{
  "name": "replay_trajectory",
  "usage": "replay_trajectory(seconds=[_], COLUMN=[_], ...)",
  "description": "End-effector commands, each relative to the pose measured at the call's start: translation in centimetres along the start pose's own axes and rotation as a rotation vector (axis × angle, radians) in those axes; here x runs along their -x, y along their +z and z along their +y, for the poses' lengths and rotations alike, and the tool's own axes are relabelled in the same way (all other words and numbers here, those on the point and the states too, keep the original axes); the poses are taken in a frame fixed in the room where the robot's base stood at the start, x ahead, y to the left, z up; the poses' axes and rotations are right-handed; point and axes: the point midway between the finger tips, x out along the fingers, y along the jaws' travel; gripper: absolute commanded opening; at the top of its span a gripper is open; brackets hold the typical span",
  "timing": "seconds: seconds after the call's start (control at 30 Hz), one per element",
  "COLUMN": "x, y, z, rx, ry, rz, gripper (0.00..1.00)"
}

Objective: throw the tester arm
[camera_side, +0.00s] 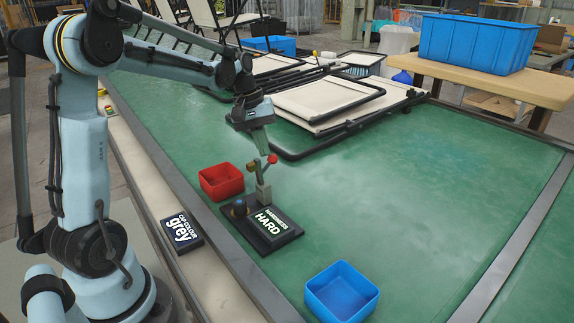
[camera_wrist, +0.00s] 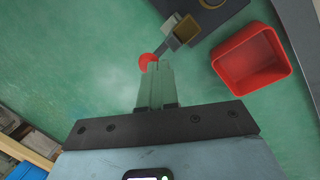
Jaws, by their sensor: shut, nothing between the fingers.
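The tester (camera_side: 265,228) has a dark base with a screen reading "HARDNESS HARD" and a grey upright post (camera_side: 263,192). The tester arm at the top of the post ends in a red knob (camera_side: 272,158), which also shows in the wrist view (camera_wrist: 147,60). A dark blue ball (camera_side: 240,207) sits on the base. My gripper (camera_side: 265,152) is shut and empty, pointing down just above the post. In the wrist view its fingertips (camera_wrist: 160,66) appear right beside the red knob; whether they touch it I cannot tell.
A red bin (camera_side: 221,181) stands left of the tester and a blue bin (camera_side: 341,292) to its front right. A sign (camera_side: 182,230) reads "CAP COLOUR grey". Folded lounger frames (camera_side: 325,97) lie behind on the green table. The table's right side is clear.

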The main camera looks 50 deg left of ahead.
Motion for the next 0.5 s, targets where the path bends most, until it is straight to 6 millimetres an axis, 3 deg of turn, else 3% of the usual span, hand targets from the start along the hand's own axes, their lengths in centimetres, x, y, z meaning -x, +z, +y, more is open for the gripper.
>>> replay_trajectory(seconds=[0.5], x=[-0.74], y=[-1.04], z=[1.22], rx=[0.0], ry=[0.001], rz=[0.003], gripper=[0.0])
